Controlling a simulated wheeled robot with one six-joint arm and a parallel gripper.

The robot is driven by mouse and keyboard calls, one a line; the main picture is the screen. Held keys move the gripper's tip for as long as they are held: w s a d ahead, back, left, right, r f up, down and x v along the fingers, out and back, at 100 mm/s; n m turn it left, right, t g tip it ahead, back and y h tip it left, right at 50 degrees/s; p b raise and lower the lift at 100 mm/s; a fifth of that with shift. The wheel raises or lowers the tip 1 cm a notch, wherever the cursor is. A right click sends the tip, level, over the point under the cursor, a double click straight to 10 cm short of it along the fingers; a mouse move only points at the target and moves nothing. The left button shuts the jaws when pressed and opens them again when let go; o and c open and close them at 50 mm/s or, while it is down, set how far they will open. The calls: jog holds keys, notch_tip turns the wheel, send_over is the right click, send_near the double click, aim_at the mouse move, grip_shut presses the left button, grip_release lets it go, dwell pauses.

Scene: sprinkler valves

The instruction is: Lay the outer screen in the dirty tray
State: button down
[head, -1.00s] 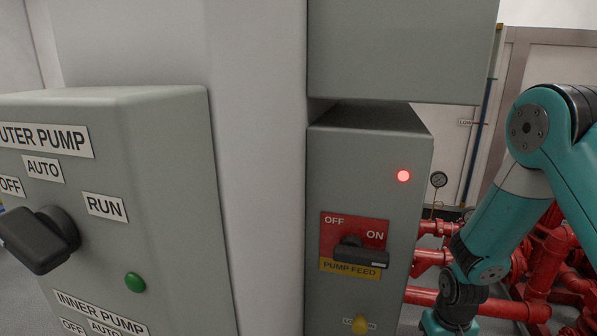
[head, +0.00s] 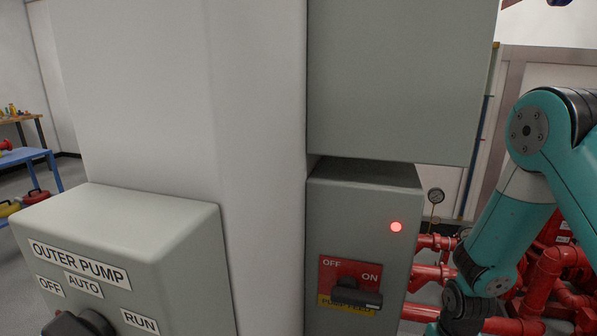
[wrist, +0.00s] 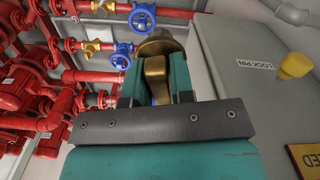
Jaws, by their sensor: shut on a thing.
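My gripper (wrist: 155,76) shows in the wrist view, shut on a brass-coloured piece (wrist: 155,72) with a rounded, wider top. This piece may be the outer screen; its shape is partly hidden by the fingers. In the head view my arm is at the right, and its gripper end is out of the picture. I cannot make out the dirty tray in either view.
An OUTER PUMP box (head: 120,235) and a PUMP FEED box (head: 362,235) with a lit red lamp stand close in front. Red pipes (head: 545,285) lie at the right. A blue table (head: 22,156) stands far left. A LOCK PIN panel (wrist: 240,75) is beside my gripper.

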jog(key=shift+r+p, duration=1.75)
jog(key=shift+r, duration=0.55)
jog(key=shift+f, duration=0.15)
